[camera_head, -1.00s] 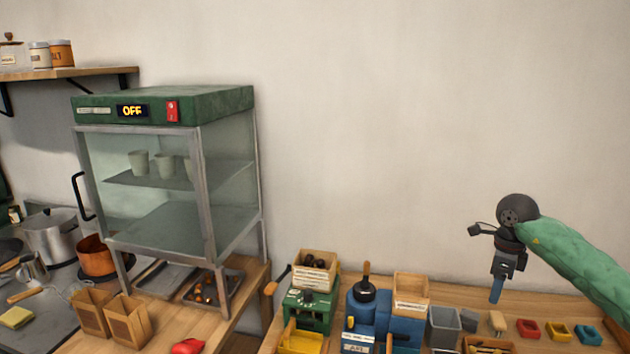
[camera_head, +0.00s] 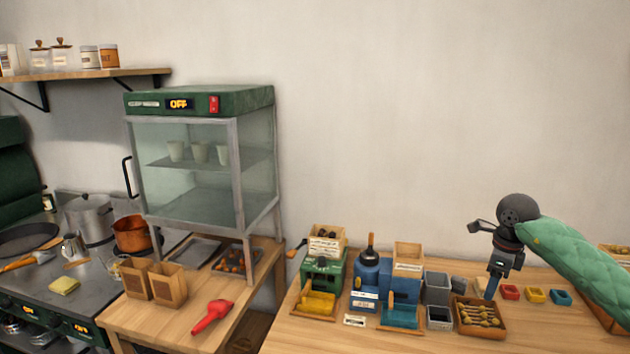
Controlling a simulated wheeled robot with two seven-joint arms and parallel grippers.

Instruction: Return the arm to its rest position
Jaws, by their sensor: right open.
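My right gripper (camera_head: 492,287) hangs from the green padded right arm (camera_head: 580,260) at the right, pointing down over the wooden counter. Its jaws are open, and I see nothing held in them. The arm crosses in front of the counter's right part and hides some of it. My left gripper is outside the view. A tray of chestnuts (camera_head: 240,258) sits under the glass warming cabinet (camera_head: 205,165), whose display reads OFF.
A red scoop (camera_head: 212,316) lies on the left table. Green and blue machines (camera_head: 368,285), grey bins (camera_head: 437,288), a wooden box of scoops (camera_head: 480,317) and small coloured trays (camera_head: 536,295) crowd the counter. A stove with copper pot (camera_head: 132,234) stands left. The air before the wall is clear.

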